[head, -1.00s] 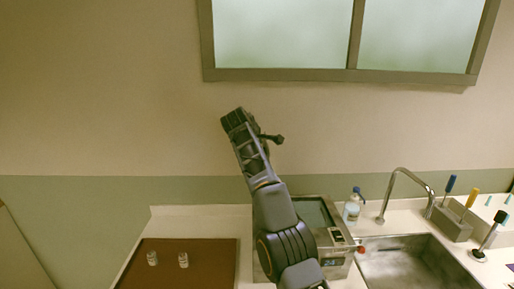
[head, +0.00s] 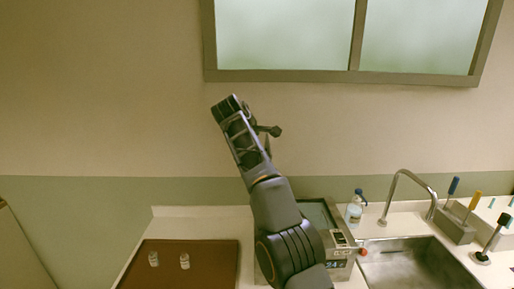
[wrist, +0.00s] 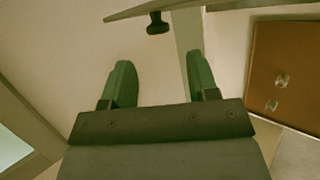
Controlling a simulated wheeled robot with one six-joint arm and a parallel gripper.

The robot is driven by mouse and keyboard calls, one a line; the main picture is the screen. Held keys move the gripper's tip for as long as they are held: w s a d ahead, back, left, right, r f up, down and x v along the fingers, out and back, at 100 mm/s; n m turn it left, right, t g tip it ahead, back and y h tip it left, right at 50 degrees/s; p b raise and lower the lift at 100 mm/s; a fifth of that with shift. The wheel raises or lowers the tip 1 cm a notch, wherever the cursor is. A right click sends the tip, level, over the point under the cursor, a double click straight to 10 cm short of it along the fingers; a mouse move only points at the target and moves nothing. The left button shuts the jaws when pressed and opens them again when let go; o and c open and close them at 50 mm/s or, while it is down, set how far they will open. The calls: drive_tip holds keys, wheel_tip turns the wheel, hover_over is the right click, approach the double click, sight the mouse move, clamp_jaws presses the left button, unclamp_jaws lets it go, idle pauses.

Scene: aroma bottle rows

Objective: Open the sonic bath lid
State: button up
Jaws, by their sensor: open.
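The sonic bath (head: 340,240) is a steel box on the counter in the head view, left of the sink, with a small display on its front. My arm covers much of its left side. Its top shows a greenish-grey area inside a steel rim; I cannot tell clearly whether this is the lid or the open basin. My gripper (head: 230,108) is high above and left of the bath, in front of the wall. The wrist view shows its two fingers (wrist: 160,65) apart with nothing between them. A thin panel edge with a dark knob (wrist: 157,24) lies beyond the fingertips.
A brown tray (head: 210,262) with two small bottles lies left of the bath. A squeeze bottle (head: 354,208), a curved tap (head: 402,173) and the sink (head: 415,265) are to the right. A tool holder (head: 455,226) stands farther right.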

drive_tip(key=shift+v, duration=2.75)
drive_tip(key=shift+s, duration=0.1)
